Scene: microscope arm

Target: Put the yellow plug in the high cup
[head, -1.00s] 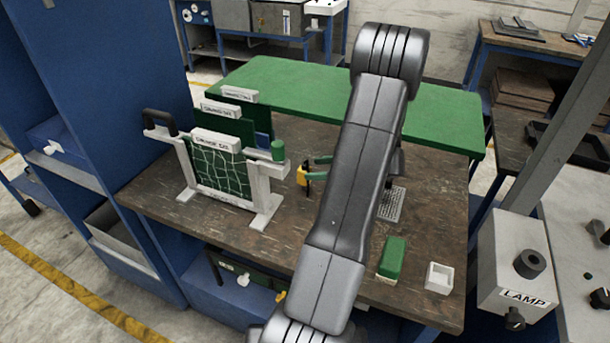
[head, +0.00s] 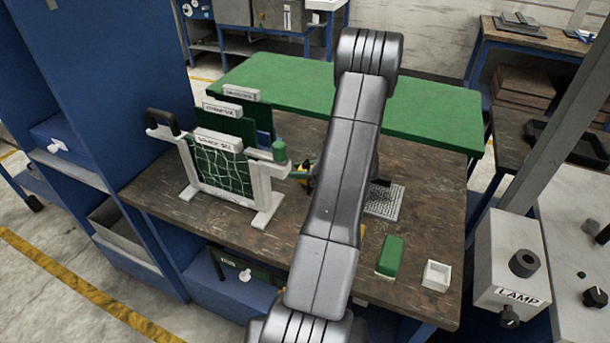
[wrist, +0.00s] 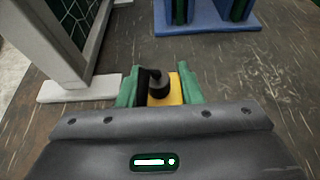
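My gripper (wrist: 160,88) has green fingers, one on each side of a yellow piece (wrist: 176,92) with a black round knob, which I take for the yellow plug. The right finger looks close against the yellow; a dark part lies by the left finger. Whether the fingers press on it is unclear. In the head view only a sliver of yellow (head: 308,187) shows beside my arm, right of the white rack (head: 262,190). I cannot make out for sure which part is the high cup.
A lamp box (head: 510,265) stands at the right.

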